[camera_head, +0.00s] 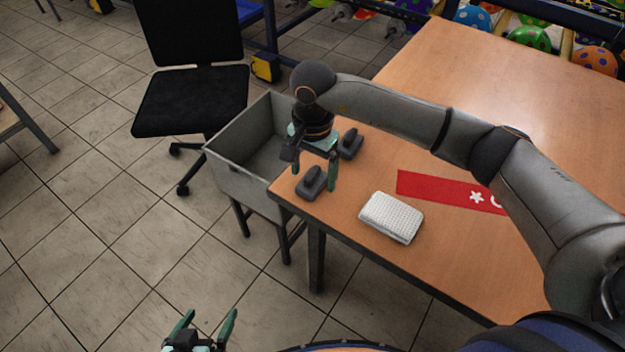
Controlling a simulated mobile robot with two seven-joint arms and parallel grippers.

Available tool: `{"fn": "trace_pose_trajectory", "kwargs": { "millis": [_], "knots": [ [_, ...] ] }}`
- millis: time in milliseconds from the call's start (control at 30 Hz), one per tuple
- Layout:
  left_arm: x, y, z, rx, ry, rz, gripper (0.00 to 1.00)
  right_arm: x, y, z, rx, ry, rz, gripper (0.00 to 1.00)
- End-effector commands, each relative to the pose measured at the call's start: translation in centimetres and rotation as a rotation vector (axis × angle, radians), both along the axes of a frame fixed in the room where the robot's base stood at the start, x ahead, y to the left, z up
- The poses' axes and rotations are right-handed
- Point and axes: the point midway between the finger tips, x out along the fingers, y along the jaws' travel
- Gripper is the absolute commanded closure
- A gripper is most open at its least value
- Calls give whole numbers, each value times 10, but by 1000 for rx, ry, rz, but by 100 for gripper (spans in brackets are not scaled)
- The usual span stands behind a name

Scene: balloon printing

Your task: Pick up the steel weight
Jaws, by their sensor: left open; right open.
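Two dark grey weights stand on the near-left corner of the wooden table. The nearer weight (312,184) is close to the corner, and the farther weight (351,142) is behind it to the right. My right gripper (314,179) points down at the nearer weight, with its green fingers apart on either side of it in the picture. Whether the fingers touch the weight cannot be told. My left gripper (200,328) is open and empty at the bottom edge, over the floor and away from the table.
A white textured pad (391,217) and a red banner (447,190) lie on the wooden table (415,275). A grey open bin (240,185) on legs stands against the table's left side. A black chair (192,98) is behind it. Patterned balloons (530,39) are at the back.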

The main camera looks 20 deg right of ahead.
Motion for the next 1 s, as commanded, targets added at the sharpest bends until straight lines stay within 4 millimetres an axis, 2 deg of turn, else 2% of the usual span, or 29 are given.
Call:
{"fn": "trace_pose_trajectory", "kwargs": {
  "millis": [100,367,1000],
  "knots": [
    [0,0,-1,1,1,1,0,0,1,-11,1,0,0,9],
    [0,1,-1,2,0,1,0,0,1,-13,2,-2,0,9],
    [0,1,-2,2,2,1,0,0,1,-13,2,-2,0,81]
  ]
}}
